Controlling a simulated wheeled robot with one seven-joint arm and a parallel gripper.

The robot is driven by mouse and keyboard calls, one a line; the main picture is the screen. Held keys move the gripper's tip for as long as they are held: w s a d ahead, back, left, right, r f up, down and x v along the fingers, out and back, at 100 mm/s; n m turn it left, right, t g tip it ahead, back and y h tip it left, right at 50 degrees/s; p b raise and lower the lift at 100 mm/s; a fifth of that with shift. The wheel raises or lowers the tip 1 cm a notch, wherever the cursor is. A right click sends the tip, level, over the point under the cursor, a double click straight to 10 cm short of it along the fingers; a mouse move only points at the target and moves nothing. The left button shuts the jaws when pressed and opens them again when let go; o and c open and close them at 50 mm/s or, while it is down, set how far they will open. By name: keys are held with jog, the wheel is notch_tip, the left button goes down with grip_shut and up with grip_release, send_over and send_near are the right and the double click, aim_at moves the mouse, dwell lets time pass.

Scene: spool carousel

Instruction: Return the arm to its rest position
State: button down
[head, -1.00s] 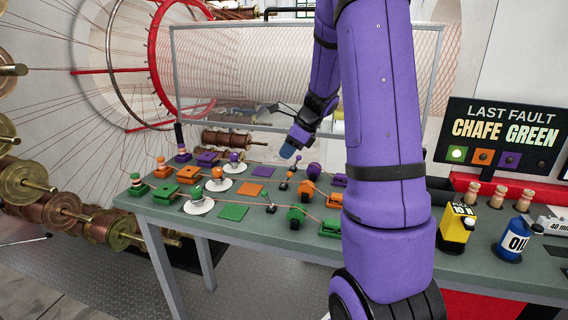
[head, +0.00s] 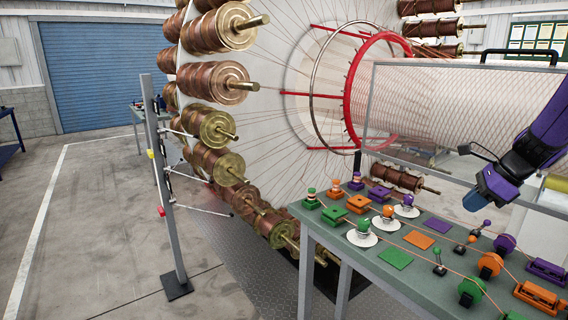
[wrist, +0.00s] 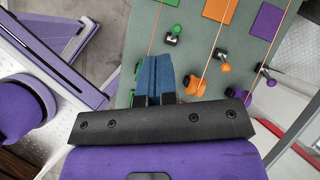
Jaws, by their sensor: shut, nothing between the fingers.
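My gripper (head: 478,200) shows at the right of the head view, above the far part of the grey-green table (head: 385,272). In the wrist view its blue fingers (wrist: 155,76) are together with nothing between them. My purple arm (head: 545,135) reaches in from the right edge. The gripper is apart from the table and the coloured parts on it.
Green, orange and purple blocks, pads and wheels with threads stand on the table, such as a green pad (head: 396,257). A mesh guard (head: 440,105) stands behind. The spool carousel (head: 215,128) and a grey post (head: 165,190) are left; the floor (head: 90,215) beyond is open.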

jog(key=s+a+r+n+h, duration=0.1)
jog(key=s+a+r+n, duration=0.2)
jog(key=s+a+n, duration=0.3)
jog(key=s+a+r+n+h, duration=0.2)
jog(key=s+a+r+n, duration=0.2)
jog(key=s+n, duration=0.5)
jog(key=s+a+r+n+t+h, duration=0.1)
jog(key=s+a+r+n, duration=0.3)
jog(key=s+a+n, duration=0.4)
jog(key=shift+a+r+n, duration=0.25)
jog(key=shift+a+n, duration=0.35)
jog(key=shift+n, duration=0.2)
